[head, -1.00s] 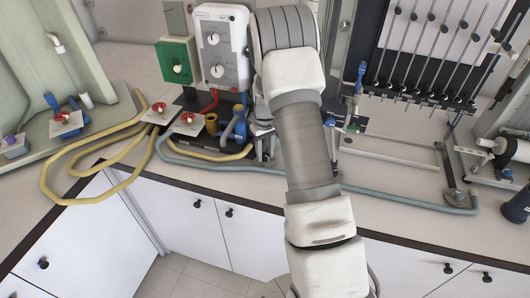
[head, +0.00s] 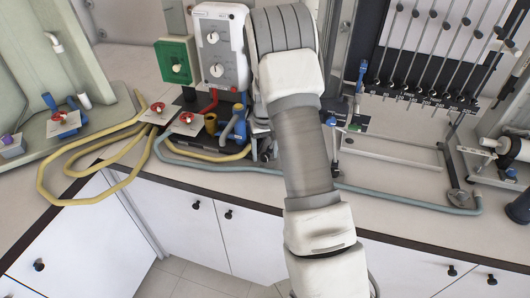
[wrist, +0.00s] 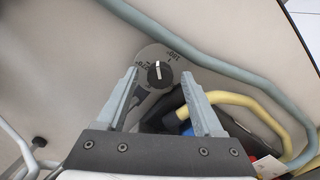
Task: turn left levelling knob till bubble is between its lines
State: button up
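A black round knob (wrist: 160,75) with a white pointer line shows in the wrist view on a pale round plate (wrist: 152,55) with dark printed marks. My gripper (wrist: 159,72) is open, one finger to each side of the knob in the picture. Neither finger visibly touches it, and I cannot tell how far below the fingertips it lies. In the head view my arm hides the knob and most of my gripper. The manometer board (head: 405,75) with several slanted tubes stands at the right. A small green part (head: 355,127) sits at its lower left; no bubble or lines can be made out.
A grey-blue hose (head: 400,203) runs along the bench front, and passes close beyond the knob plate in the wrist view (wrist: 215,63). Yellow hoses (head: 60,197), red-handled valves (head: 158,107) and a grey control box (head: 220,45) stand to the left.

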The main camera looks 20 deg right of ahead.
aim_at(265, 156)
notch_tip(265, 156, up, 17)
jog(key=shift+r, duration=0.2)
dwell(0.5)
dwell(0.3)
jog(key=s+a+r+n+t, duration=0.1)
jog(key=s+a+r+t, duration=0.2)
jog(key=s+a+r, duration=0.75)
jog(key=s+a+n+t, duration=0.1)
jog(key=s+a, duration=0.3)
jog(key=s, duration=1.3)
jog(key=shift+s+a+f+t, duration=0.2)
jog(key=shift+s+t, duration=0.15)
jog(key=shift+t, duration=0.45)
